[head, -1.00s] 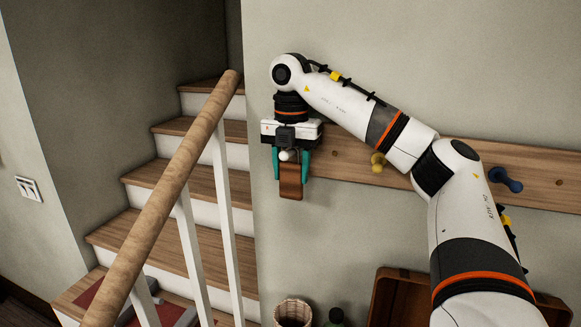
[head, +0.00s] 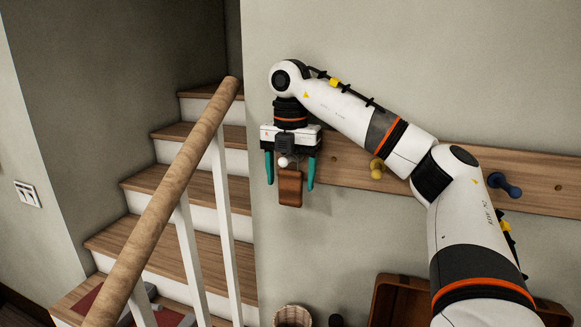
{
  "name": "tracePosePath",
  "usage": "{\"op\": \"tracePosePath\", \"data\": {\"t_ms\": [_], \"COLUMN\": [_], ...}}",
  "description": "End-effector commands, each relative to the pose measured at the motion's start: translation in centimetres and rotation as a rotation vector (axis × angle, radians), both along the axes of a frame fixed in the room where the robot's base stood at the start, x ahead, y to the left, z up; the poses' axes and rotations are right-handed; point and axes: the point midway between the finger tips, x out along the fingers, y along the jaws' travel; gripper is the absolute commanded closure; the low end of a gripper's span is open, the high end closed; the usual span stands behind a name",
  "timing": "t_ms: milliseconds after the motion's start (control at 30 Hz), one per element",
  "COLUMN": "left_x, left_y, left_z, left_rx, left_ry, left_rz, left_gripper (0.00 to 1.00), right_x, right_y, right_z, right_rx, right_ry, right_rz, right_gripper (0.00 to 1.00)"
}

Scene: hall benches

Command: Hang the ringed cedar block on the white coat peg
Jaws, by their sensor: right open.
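The reddish-brown cedar block (head: 290,190) is upright against the wall, just below the white coat peg (head: 284,161). It appears to hang from the peg; its ring is too small to make out. My right gripper (head: 290,186) is open, pointing down, with one teal finger on each side of the block and gaps between. The gripper body is just above the peg and hides part of the board behind. My left gripper is not in view.
A stair handrail (head: 170,195) and steps are at left. A basket (head: 293,316) and brown case (head: 400,291) are below.

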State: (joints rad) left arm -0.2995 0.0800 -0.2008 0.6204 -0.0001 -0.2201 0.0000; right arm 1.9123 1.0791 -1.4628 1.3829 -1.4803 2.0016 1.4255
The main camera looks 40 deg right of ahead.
Motion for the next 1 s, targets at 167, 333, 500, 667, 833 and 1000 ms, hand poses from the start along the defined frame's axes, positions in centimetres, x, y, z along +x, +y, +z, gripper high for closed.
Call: {"op": "tracePosePath", "data": {"t_ms": [167, 333, 500, 667, 833, 1000], "left_x": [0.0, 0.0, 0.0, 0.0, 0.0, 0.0], "left_y": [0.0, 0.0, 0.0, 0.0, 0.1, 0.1], "left_z": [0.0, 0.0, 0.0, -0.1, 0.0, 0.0], "left_rx": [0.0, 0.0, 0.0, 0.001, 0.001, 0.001], "left_ry": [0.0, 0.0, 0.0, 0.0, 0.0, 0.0], "left_rz": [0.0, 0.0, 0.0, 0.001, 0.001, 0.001], "left_gripper": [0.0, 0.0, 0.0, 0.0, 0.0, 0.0], "right_x": [0.1, 0.0, 0.0, 0.0, 0.1, 0.0], "right_y": [0.0, 0.0, 0.0, 0.0, 0.0, 0.0], "right_z": [1.2, 3.7, 6.5, 9.1, 11.0, 11.9], "right_rx": [0.0, -0.002, -0.003, -0.002, -0.001, 0.0], "right_ry": [-0.003, -0.005, -0.007, -0.005, 0.0, -0.001], "right_rz": [0.001, -0.001, -0.002, -0.002, 0.0, 0.0], "right_gripper": [0.28, 0.28, 0.28, 0.28, 0.28, 0.28]}}
